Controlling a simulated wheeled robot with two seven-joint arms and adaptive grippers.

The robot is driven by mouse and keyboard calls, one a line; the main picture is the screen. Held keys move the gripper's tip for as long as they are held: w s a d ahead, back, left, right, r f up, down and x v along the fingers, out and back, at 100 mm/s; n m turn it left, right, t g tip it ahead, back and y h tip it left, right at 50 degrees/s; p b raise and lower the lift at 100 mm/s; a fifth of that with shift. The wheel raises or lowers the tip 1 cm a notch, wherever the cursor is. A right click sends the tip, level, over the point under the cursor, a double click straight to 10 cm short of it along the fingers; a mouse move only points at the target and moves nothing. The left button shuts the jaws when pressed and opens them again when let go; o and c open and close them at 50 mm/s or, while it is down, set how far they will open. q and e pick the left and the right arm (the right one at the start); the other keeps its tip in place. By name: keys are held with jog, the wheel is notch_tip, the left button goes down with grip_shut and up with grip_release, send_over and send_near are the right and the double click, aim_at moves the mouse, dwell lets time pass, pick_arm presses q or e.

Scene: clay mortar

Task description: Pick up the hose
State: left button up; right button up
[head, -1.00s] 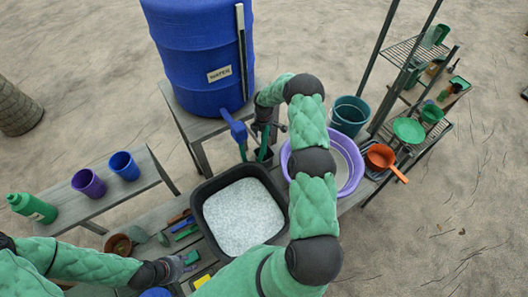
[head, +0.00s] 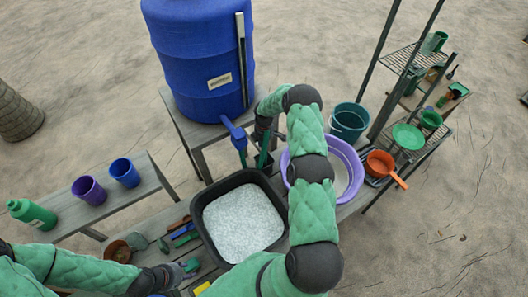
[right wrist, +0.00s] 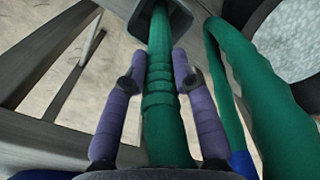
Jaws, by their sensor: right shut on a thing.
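The green hose (right wrist: 160,75) runs up between the two purple fingers of my right gripper (right wrist: 180,72) in the right wrist view. The gripper is shut on it. Above the fingers the hose meets a dark grey square-rimmed part (right wrist: 160,14). A second green length hangs to the right, by a blue piece (right wrist: 243,164). In the head view the hose (head: 242,148) shows below the blue barrel's spout; my right arm partly covers it. My left gripper (head: 189,269) is low at the left by the bench; its finger opening is unclear.
A blue water barrel (head: 198,55) stands on a grey stand behind. A black basin (head: 199,226) of pale grains and a purple tub (head: 352,160) flank my right forearm. A teal bucket (head: 350,120) and a shelf rack (head: 400,57) stand right. Small tools lie left of the basin.

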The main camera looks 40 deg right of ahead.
notch_tip(320, 180, up, 9)
jog(key=shift+r+b, duration=0.2)
jog(key=shift+b, duration=0.5)
notch_tip(320, 180, up, 11)
jog(key=p, duration=0.4)
jog(key=shift+f, duration=0.2)
